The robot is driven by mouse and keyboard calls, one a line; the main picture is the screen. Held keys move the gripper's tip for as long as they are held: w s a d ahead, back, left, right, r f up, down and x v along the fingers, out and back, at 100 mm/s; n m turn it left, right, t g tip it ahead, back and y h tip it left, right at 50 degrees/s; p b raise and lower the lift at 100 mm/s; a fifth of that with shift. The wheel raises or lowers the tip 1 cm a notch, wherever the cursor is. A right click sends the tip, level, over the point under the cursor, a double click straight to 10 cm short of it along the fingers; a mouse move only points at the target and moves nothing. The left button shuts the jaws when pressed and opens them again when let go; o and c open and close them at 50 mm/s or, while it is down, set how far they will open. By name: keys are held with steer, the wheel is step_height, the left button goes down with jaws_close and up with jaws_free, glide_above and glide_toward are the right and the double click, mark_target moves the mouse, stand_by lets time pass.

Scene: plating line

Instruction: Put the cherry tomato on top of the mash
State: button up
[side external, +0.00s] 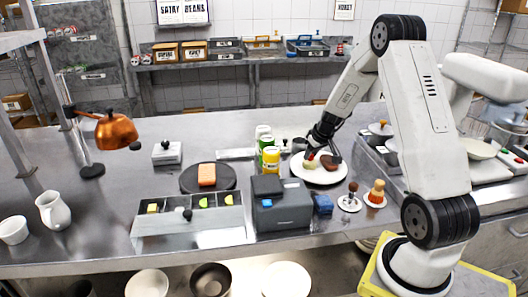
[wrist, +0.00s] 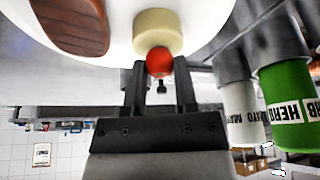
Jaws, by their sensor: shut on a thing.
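The cherry tomato (wrist: 159,62) is a small red ball between the fingertips of my gripper (wrist: 160,72) in the wrist view. My gripper is shut on it. The mash (wrist: 158,32) is a pale cream, round cake on the white plate (wrist: 215,22). The tomato overlaps the mash's edge in the wrist view; I cannot tell whether they touch. In the side external view my gripper (side external: 313,153) is over the plate (side external: 318,178), with the mash (side external: 310,165) below it. The tomato is a tiny red spot there, partly hidden.
A brown piece of meat (wrist: 75,22) lies on the plate beside the mash. A green bottle (wrist: 290,105) and a pale one (wrist: 240,110) stand close to the plate. A grey machine (side external: 280,205) and a compartment box (side external: 190,220) stand on the counter.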

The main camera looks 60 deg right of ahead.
steer(key=shift+f, duration=0.1)
steer(key=o, duration=0.9)
steer(key=shift+c, duration=0.2)
steer(key=v, duration=1.2)
steer(key=shift+w, duration=0.1)
